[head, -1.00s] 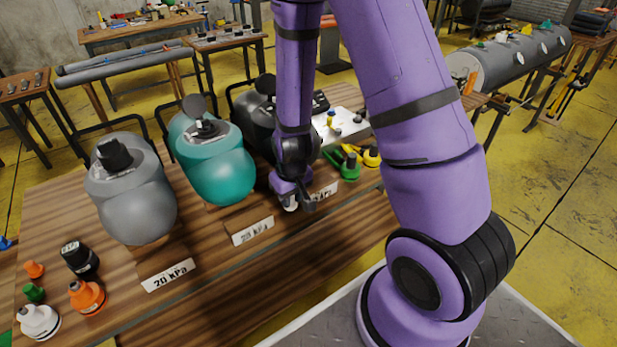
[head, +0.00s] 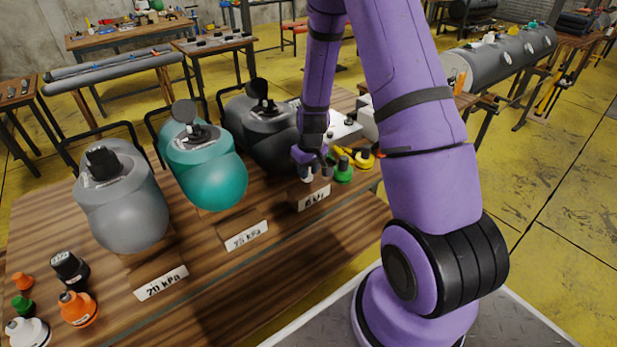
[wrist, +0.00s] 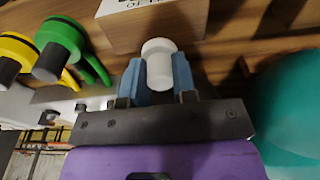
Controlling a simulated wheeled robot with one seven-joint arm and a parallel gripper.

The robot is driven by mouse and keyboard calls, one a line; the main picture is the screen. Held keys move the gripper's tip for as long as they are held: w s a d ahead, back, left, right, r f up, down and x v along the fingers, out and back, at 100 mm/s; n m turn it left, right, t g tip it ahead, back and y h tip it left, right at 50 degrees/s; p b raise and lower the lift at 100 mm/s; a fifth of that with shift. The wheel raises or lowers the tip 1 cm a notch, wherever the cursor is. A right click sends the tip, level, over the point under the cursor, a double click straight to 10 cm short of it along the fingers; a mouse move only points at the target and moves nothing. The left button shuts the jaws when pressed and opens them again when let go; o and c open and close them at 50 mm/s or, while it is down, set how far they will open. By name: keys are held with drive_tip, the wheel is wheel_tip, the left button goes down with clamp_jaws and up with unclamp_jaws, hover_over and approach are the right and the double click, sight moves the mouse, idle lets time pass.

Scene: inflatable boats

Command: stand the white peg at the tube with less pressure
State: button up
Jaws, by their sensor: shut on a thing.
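My gripper (wrist: 158,78) is shut on the white peg (wrist: 158,48), which sits between its two blue fingers in the wrist view. In the head view, my gripper (head: 312,160) is low in front of the dark tube (head: 265,135), just behind its label block (head: 314,197). The white peg also shows there (head: 306,173), small and partly hidden. I cannot tell whether it touches the wood.
Green (head: 343,171) and yellow (head: 363,159) valve pieces stand just right of my gripper. Black (head: 69,270), orange (head: 77,308) and white (head: 27,332) caps stand at the front left. The bench strip before the labels (head: 240,275) is clear.

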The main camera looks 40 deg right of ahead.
sight(309, 177)
drive_tip(key=shift+w+d+f, duration=0.15)
drive_tip(key=shift+d+f, duration=0.2)
drive_tip(key=shift+f, duration=1.45)
drive_tip(key=shift+f, duration=0.1)
drive_tip(key=o, duration=0.9)
